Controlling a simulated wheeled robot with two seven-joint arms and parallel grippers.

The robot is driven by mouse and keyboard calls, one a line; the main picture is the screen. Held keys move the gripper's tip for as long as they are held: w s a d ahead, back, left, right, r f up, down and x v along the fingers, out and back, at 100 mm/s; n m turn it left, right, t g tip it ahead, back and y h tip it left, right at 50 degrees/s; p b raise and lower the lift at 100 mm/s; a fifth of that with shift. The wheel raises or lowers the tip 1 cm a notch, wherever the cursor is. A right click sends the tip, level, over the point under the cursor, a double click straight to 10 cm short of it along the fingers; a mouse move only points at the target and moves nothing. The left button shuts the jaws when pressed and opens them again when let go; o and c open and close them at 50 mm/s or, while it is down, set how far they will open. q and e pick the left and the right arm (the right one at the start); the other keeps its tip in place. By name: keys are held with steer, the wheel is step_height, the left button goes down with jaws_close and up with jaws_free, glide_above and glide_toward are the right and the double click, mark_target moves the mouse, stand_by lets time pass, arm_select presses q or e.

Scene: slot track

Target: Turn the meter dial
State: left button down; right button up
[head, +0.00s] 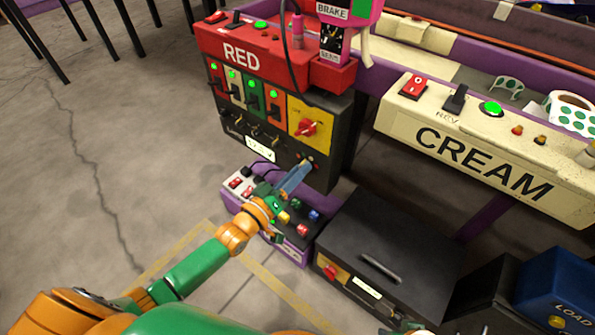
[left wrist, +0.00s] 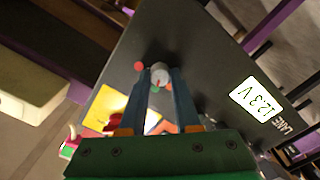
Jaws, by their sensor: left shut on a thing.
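The meter is on the lower part of the black panel under the red RED box. Its white display (head: 261,148) shows in the head view, and in the left wrist view the display (left wrist: 256,97) reads about 12.3 V. The meter dial (left wrist: 160,72) is a small grey knob with red and green spots around it. My left gripper (left wrist: 162,80) has a finger on each side of the knob and is shut on it. In the head view my left gripper (head: 302,168) reaches the panel's lower right and hides the dial. My right gripper is not clearly in view.
A yellow plate with a red knob (head: 308,127) sits just above the dial. A purple box with coloured buttons (head: 293,247) stands below my gripper. A black case (head: 380,245) stands to its right. The CREAM console (head: 480,150) is farther right.

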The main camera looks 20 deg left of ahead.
arm_select(q)
steer(key=shift+m+p, duration=1.6)
steer(key=shift+m, duration=7)
arm_select(e)
step_height(320, 180, down, 7)
steer(key=s, duration=0.2)
steer(key=shift+s+d+f+g, duration=0.15)
steer(key=shift+s+d+g, duration=0.15)
steer(key=shift+s+d, duration=0.1)
arm_select(q)
steer(key=c, duration=0.6)
jaws_free()
steer(key=shift+s, duration=0.1)
arm_select(e)
steer(key=shift+a, duration=0.1)
arm_select(q)
steer(key=p+v, duration=0.2)
steer(key=v, duration=0.5)
arm_select(e)
steer(key=s+f, duration=0.1)
steer(key=s+d+f, duration=0.1)
steer(key=shift+s, duration=0.3)
